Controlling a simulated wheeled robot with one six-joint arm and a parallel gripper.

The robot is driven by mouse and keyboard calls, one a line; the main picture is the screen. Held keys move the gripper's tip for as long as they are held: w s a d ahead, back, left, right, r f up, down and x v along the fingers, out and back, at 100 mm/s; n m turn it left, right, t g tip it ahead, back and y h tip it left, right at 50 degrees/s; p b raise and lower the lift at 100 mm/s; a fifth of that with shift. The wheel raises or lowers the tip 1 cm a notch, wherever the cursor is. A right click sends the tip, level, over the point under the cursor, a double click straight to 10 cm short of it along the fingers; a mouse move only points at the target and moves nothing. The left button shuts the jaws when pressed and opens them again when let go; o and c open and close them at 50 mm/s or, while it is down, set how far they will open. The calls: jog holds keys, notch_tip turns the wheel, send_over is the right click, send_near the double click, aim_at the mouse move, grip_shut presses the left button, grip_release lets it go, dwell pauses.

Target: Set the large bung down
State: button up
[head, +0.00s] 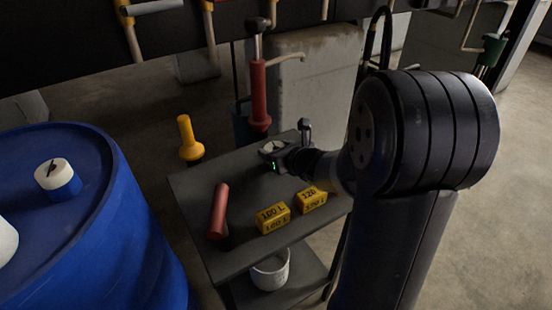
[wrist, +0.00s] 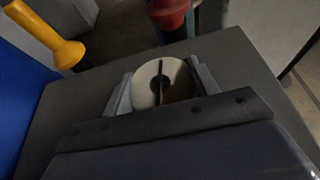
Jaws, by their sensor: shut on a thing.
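The large bung (wrist: 150,88) is a round, cream-coloured plug with a dark slot and centre hole in its top. My gripper (wrist: 161,86) is shut on it, with one grey finger on each side. In the head view, my gripper (head: 274,151) holds the bung (head: 270,147) over the back part of the grey cart top (head: 190,185). The bung's underside is hidden, so I cannot tell whether it touches the cart top.
A red cylinder (head: 219,208) and two yellow labelled blocks (head: 273,218) (head: 311,200) occupy the cart's front. Yellow (head: 189,140) and red (head: 259,95) handles stand behind. A blue drum (head: 100,225) bearing a white-and-blue plug (head: 58,179) is left. A white bucket (head: 270,274) sits below.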

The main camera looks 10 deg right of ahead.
jog(key=shift+f, duration=0.5)
jog(key=shift+f, duration=0.1)
jog(key=shift+f+b, duration=0.15)
jog(key=shift+b, duration=0.15)
jog(key=o, duration=1)
jog(key=shift+s+d+r+p, duration=0.1)
jog(key=shift+s+r+p, duration=0.1)
jog(key=shift+r+p, duration=0.25)
jog(key=p+v, duration=0.3)
jog(key=v, duration=0.7)
jog(key=shift+s+d+r, duration=0.1)
jog(key=shift+s+r, duration=0.05)
jog(key=shift+s, duration=0.55)
